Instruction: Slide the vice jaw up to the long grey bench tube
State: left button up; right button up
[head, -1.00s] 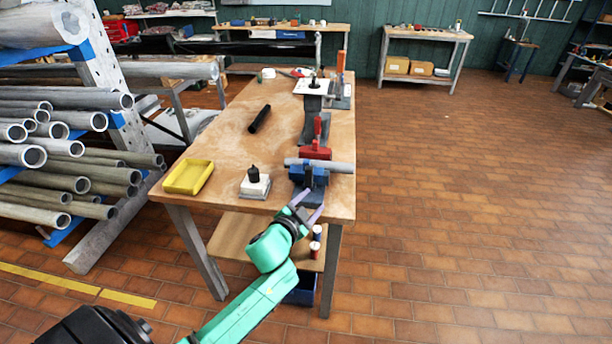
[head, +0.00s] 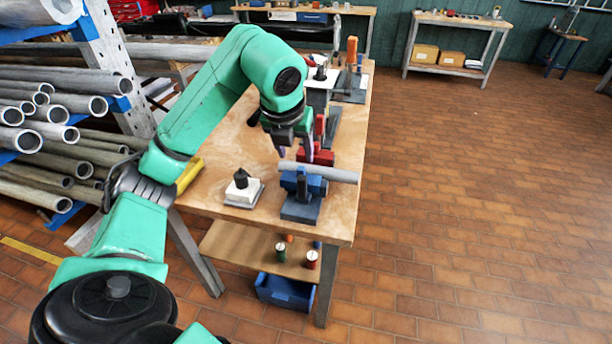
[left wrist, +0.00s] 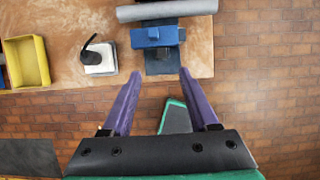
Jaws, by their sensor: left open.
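The long grey bench tube (head: 335,174) lies across the blue vice (head: 302,190) near the bench's front right corner. In the left wrist view, the tube (left wrist: 165,10) is at the top edge and the blue vice jaw block (left wrist: 154,36) sits just below it; whether they touch is unclear. My left gripper (head: 296,152), with purple fingers, points down close to the tube in the head view; its height above the bench is hard to tell. In the left wrist view the fingers (left wrist: 158,78) are spread apart with nothing held between them. My right gripper is not in view.
A red clamp (head: 318,156) stands just behind the tube. A white block with a black knob (head: 242,188) is left of the vice. A yellow tray (left wrist: 28,62) is further left, mostly hidden by my arm in the head view. A pipe rack (head: 105,60) flanks the bench; right floor is clear.

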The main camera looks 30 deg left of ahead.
aim_at(302, 177)
pick_arm(q)
jog(key=p+x, duration=0.1)
jog(key=x, duration=1.2)
jog(key=shift+s+d+f, duration=0.15)
jog(key=shift+s+f, duration=0.05)
jog(key=shift+w, duration=0.1)
grip_shut()
